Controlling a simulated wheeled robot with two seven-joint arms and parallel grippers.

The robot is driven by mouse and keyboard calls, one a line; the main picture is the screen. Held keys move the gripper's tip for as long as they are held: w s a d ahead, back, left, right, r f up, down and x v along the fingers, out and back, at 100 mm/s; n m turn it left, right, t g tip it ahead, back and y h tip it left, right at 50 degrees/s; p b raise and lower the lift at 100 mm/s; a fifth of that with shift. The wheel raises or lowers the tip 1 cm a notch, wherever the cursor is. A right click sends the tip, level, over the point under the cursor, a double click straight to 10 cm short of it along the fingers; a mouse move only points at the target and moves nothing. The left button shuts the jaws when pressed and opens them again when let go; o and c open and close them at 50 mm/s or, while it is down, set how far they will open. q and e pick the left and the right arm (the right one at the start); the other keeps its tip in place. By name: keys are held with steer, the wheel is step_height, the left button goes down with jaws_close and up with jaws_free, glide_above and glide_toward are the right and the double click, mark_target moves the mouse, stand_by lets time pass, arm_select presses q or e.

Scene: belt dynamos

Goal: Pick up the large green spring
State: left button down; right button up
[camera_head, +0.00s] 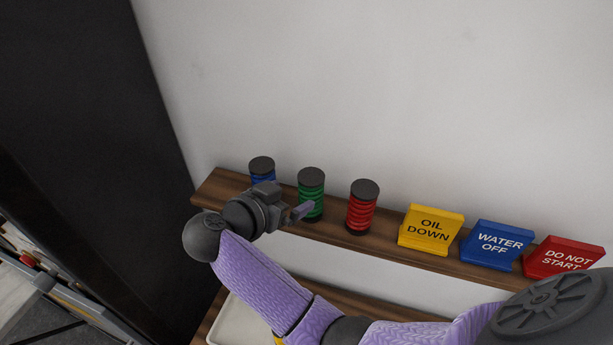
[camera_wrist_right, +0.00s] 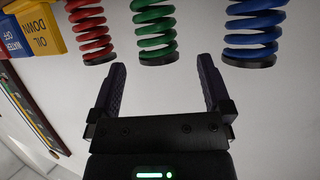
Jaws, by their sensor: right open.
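The green spring (camera_head: 311,186) stands upright on a wooden shelf, with dark end caps, between a blue spring (camera_head: 262,169) and a red spring (camera_head: 362,207). My right gripper (camera_head: 303,211) is in front of the green spring's lower part and hides some of it. In the right wrist view the green spring (camera_wrist_right: 155,30) lies ahead of the open, empty fingers (camera_wrist_right: 163,90), roughly midway between their lines. It appears just beyond the fingertips. The blue spring is partly hidden by my right wrist in the head view. My left gripper is not seen.
The wooden shelf (camera_head: 385,250) runs along a pale wall (camera_head: 400,90). A yellow OIL DOWN sign (camera_head: 431,230), a blue WATER OFF sign (camera_head: 497,244) and a red DO NOT START sign (camera_head: 563,257) stand to the right. A pale tray (camera_head: 238,325) sits below.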

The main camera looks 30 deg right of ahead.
mark_target(303, 190)
steer(key=x, duration=0.3)
steer(key=p+x, duration=0.1)
steer(key=x, duration=0.2)
steer(key=shift+d+r, duration=0.1)
steer(key=shift+d, duration=0.55)
steer(key=shift+c, duration=0.9)
jaws_close()
